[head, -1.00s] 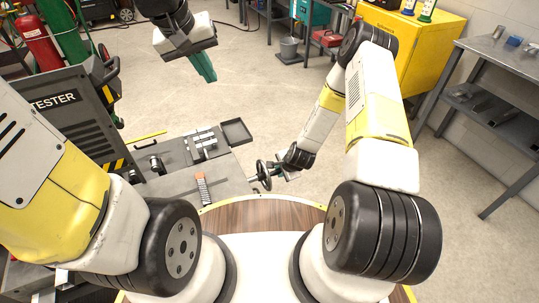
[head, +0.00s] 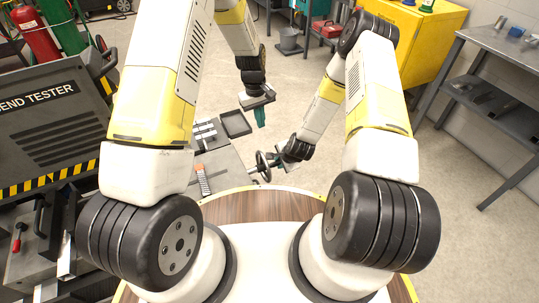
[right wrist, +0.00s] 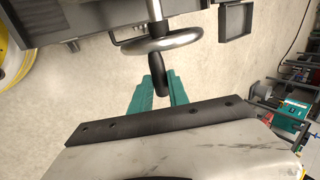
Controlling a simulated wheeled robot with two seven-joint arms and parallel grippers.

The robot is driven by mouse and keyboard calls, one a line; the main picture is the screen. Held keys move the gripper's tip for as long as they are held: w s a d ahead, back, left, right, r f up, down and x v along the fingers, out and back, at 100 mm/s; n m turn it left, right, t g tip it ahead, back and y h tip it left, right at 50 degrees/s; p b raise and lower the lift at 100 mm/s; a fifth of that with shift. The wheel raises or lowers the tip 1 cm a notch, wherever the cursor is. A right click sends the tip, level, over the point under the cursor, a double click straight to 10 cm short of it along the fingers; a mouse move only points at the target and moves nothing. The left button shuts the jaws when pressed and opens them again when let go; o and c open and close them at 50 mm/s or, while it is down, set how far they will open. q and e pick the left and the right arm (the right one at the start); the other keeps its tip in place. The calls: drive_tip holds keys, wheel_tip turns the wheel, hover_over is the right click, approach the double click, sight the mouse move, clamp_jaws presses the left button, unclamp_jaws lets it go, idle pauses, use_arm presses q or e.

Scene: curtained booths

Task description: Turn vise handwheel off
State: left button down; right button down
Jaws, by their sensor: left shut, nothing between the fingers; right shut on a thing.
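The vise handwheel (head: 263,166) is a dark wheel on the right side of the grey bench in the head view. In the right wrist view its metal ring (right wrist: 160,40) is at top centre, with a dark crank handle (right wrist: 160,78) below it. My right gripper (right wrist: 161,88) has teal fingers on both sides of this handle and is shut on it. In the head view the right gripper (head: 279,164) is beside the wheel, its fingers hard to make out. My left gripper (head: 260,117) is shut and empty, fingers pointing down, above and behind the wheel in the head view.
The bench (head: 225,168) carries metal fixtures and a dark tray (head: 235,124). A grey bend tester cabinet (head: 50,125) stands at left. A yellow cabinet (head: 415,45) and a grey table (head: 505,85) stand at right.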

use_arm(q)
hover_over(268, 165)
drive_tip(key=w+a, duration=0.1)
drive_tip(key=w, duration=0.3)
wheel_tip(268, 165, down, 13)
use_arm(e)
drive_tip(key=shift+w+r, duration=0.1)
drive_tip(key=shift+w, duration=0.05)
use_arm(q)
drive_tip(key=f, duration=0.1)
drive_tip(key=s+d+f, duration=0.1)
drive_tip(key=s+f, duration=0.1)
drive_tip(key=shift+d, duration=0.35)
use_arm(e)
drive_tip(key=shift+a, duration=0.1)
use_arm(q)
drive_tip(key=shift+s, duration=0.1)
